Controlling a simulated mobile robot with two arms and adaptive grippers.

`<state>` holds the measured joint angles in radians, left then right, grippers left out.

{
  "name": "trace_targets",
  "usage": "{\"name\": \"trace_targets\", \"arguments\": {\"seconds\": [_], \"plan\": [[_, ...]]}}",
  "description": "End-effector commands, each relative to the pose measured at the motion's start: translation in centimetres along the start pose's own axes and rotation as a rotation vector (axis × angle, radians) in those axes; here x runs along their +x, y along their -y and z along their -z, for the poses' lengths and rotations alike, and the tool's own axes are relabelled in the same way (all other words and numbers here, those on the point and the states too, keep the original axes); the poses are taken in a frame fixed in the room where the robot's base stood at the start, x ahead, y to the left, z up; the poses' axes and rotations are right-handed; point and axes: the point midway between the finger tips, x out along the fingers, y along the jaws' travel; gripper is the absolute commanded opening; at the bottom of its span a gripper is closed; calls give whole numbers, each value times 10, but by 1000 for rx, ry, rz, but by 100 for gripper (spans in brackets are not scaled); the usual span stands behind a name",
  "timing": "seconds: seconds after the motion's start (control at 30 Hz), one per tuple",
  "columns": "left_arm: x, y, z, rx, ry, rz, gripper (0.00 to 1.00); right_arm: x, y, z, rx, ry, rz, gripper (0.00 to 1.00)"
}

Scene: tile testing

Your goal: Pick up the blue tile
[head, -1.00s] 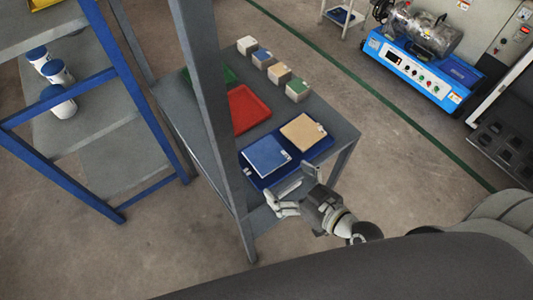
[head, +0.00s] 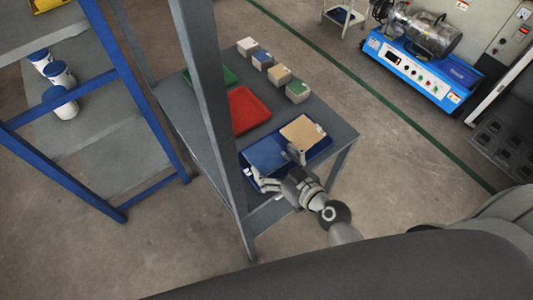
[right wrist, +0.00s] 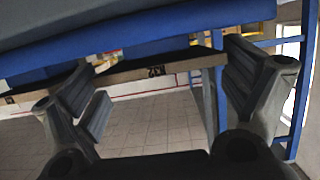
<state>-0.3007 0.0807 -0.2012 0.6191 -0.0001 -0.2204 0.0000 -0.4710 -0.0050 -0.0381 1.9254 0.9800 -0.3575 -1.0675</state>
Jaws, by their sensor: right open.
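The blue tile (head: 264,153) lies flat in the left part of the dark blue tray (head: 323,147), near the front of the grey table. My right gripper (head: 279,171) is open at the tile's near edge, with its fingers apart on either side of that edge and partly hiding it. I cannot tell whether they touch it. The right wrist view shows the two spread fingers (right wrist: 165,95) with nothing clearly held between them. A blue surface (right wrist: 140,35) crosses above them; whether it is tile or tray is unclear. My left gripper is not in view.
A tan tile (head: 302,131) lies beside the blue one in the tray. A red tray (head: 247,110) and several small blocks (head: 279,73) are farther back. A grey post (head: 208,100) rises left of the trays. A blue-framed shelf (head: 60,172) stands left.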

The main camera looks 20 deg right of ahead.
Motion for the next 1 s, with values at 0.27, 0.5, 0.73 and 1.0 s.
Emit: {"name": "trace_targets", "arguments": {"seconds": [0.27, 0.5, 0.73, 1.0], "plan": [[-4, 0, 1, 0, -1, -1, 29, 25, 0, 0, 1, 0, 0, 95], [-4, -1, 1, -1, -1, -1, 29, 25, 0, 0, 0, 1, 0, 92], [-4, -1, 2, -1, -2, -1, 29, 25, 0, 0, 0, 1, -1, 63], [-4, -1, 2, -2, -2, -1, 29, 25, 0, 1, 0, -1, -1, 59]]}}
